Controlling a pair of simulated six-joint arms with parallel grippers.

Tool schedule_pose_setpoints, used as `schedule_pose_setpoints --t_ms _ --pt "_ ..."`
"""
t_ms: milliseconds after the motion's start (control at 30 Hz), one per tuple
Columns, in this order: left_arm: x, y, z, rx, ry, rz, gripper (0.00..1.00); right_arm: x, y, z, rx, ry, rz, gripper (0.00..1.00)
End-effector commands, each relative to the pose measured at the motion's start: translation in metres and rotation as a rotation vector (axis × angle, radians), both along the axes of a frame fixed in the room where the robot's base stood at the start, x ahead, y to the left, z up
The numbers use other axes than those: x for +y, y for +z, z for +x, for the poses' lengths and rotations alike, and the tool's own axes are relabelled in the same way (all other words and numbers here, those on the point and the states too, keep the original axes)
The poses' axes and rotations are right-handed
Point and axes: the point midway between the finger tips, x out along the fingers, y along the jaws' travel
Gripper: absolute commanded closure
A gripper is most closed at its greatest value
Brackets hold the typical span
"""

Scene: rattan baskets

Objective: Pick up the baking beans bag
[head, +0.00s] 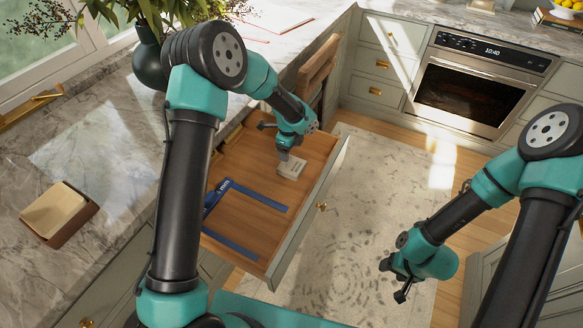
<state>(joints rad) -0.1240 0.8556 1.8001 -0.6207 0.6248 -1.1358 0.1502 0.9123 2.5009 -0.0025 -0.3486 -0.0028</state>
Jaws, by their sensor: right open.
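A small pale bag (291,167), which looks like the baking beans bag, lies in the open wooden drawer (245,180). Print on it is too small to read. My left gripper (284,156) points down at the bag's left end, touching it or just above it. Its fingertips are too small to tell whether they are open or shut. My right gripper (393,281) is open and empty, over the patterned rug to the right of the drawer.
Blue strips (257,196) lie in the near half of the drawer. The drawer front (312,205) has a brass knob. A wooden chair (317,72) stands beyond the drawer. A box (58,214) and dark vase (150,60) sit on the marble counter. The rug (370,190) is clear.

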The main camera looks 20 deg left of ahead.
Motion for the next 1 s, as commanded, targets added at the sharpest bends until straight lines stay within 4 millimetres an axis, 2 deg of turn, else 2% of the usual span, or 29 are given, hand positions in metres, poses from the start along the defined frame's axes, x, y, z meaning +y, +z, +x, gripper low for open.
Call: schedule_pose_setpoints --t_ms 233,500,600,1000 --pt "0.0 -0.008 -0.001 0.003 0.001 0.001 0.23 0.0 0.0 0.0 0.0 0.0 0.0 0.41" --pt "-0.001 -0.043 -0.003 0.003 -0.001 0.0 0.23 0.0 0.0 0.0 0.0 0.0 0.0 0.41" --pt "-0.001 -0.05 -0.002 0.002 0.001 -0.001 0.23 0.0 0.0 0.0 0.0 0.0 0.0 0.41" --pt "-0.001 -0.052 -0.002 0.0 0.0 -0.001 0.23 0.0 0.0 0.0 0.0 0.0 0.0 0.41"
